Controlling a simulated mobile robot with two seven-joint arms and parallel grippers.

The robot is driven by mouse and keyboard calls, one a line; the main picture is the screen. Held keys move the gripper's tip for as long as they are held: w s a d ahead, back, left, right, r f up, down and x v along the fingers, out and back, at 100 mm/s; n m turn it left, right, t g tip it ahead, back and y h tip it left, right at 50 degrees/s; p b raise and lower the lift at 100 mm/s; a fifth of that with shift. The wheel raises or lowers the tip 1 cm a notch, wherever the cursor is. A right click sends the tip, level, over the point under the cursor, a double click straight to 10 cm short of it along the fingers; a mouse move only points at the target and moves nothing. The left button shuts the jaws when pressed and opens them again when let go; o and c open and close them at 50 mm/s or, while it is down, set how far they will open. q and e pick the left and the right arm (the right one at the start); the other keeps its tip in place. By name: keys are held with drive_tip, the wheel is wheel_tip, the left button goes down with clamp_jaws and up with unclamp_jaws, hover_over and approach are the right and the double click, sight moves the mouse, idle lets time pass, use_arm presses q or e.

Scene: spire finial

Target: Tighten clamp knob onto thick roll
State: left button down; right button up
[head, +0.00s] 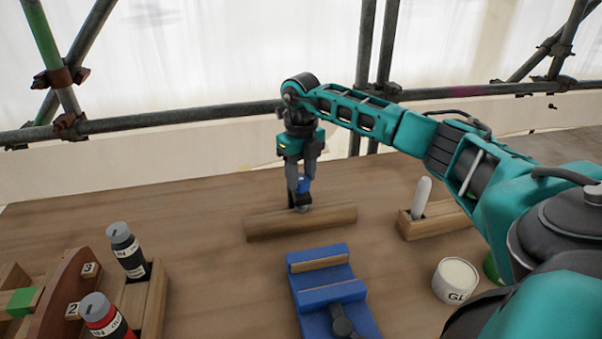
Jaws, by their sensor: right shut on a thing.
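My right gripper (301,183) reaches down from above at the middle of the bench. It is shut on a small blue piece (304,185) with a grey lower end, mostly hidden by the fingers. The piece is right at a thick light-brown wooden roll (330,218) that lies crosswise on the bench. I cannot tell whether it touches the roll or is just behind or above it. A blue vise-like fixture (318,295) with a wooden strip and a dark grey handle (342,321) sits in front of the roll. My left gripper is not in view.
A wooden block (440,221) holding a pale rounded stick (421,197) stands right of the roll. A white glue pot (453,281) is at the lower right. A wooden rack (150,305) with black and red bottles is at the left. Scaffold poles run behind the bench.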

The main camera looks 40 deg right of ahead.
drive_tip(key=m, duration=0.3)
drive_tip(key=shift+m, duration=0.4)
drive_tip(key=m, duration=0.4)
drive_tip(key=shift+d+m, duration=0.1)
drive_tip(key=shift+m, duration=0.2)
drive_tip(key=m, duration=1.2)
drive_tip(key=shift+m, duration=0.3)
drive_tip(key=m, duration=0.3)
drive_tip(key=shift+s+m, duration=0.1)
drive_tip(key=shift+m, duration=0.2)
drive_tip(key=m, duration=0.4)
drive_tip(key=shift+m, duration=1.5)
